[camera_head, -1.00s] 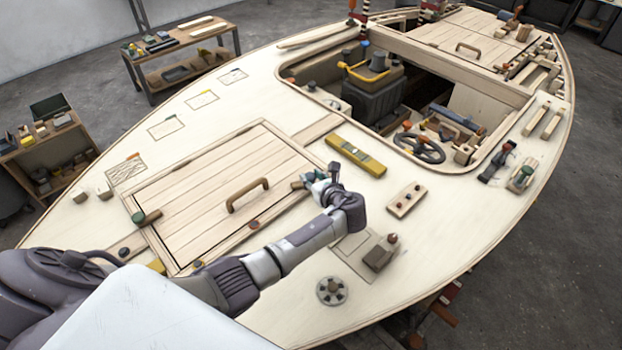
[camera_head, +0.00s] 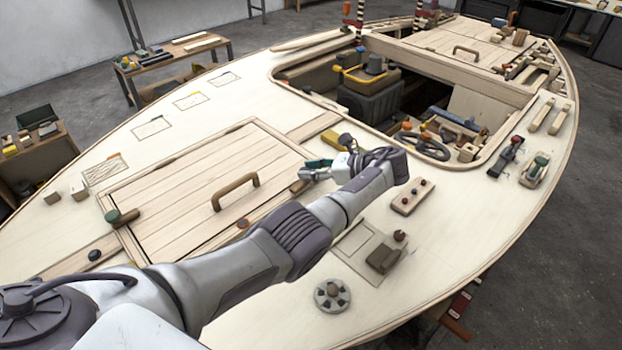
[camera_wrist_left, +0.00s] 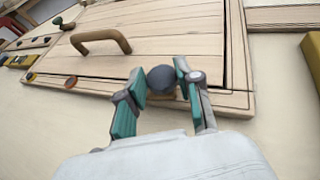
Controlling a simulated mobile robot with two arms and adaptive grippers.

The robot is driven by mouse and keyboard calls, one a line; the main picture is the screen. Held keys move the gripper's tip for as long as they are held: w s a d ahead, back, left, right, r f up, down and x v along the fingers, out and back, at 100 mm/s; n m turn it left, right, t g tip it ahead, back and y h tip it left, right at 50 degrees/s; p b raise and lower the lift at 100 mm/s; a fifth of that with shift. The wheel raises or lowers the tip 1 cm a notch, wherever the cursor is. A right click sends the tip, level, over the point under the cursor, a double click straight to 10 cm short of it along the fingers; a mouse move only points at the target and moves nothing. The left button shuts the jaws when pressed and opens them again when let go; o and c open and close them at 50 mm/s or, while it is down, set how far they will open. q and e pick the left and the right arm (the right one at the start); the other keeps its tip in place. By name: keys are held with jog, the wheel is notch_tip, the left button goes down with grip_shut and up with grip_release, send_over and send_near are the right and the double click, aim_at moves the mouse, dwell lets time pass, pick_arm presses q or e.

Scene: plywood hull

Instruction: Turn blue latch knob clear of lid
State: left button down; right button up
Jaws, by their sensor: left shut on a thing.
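The plywood lid (camera_head: 185,195) lies closed in its frame on the deck, with a curved wooden handle (camera_head: 235,190). In the left wrist view the blue latch knob (camera_wrist_left: 161,79) is a dark blue-grey ball at the lid's (camera_wrist_left: 165,45) near edge, close to its corner. My left gripper (camera_wrist_left: 160,84) has its teal-padded fingers on both sides of the knob and is shut on it. In the head view my left gripper (camera_head: 312,170) is at the lid's right corner and hides the knob. The latch's wooden bar is mostly hidden, so its angle is unclear. My right gripper is not in view.
A green knob (camera_head: 113,215) sits at the lid's left corner and a red knob (camera_head: 243,222) on its near edge. A yellow level (camera_head: 350,151) lies behind my gripper. A block with pegs (camera_head: 411,197) and a wooden block (camera_head: 384,257) stand to the right. The cockpit opening lies beyond.

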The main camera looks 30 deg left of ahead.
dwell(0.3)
pick_arm(q)
jog(key=c, duration=0.8)
grip_release()
jog(key=shift+o, duration=0.2)
notch_tip(320, 180, up, 10)
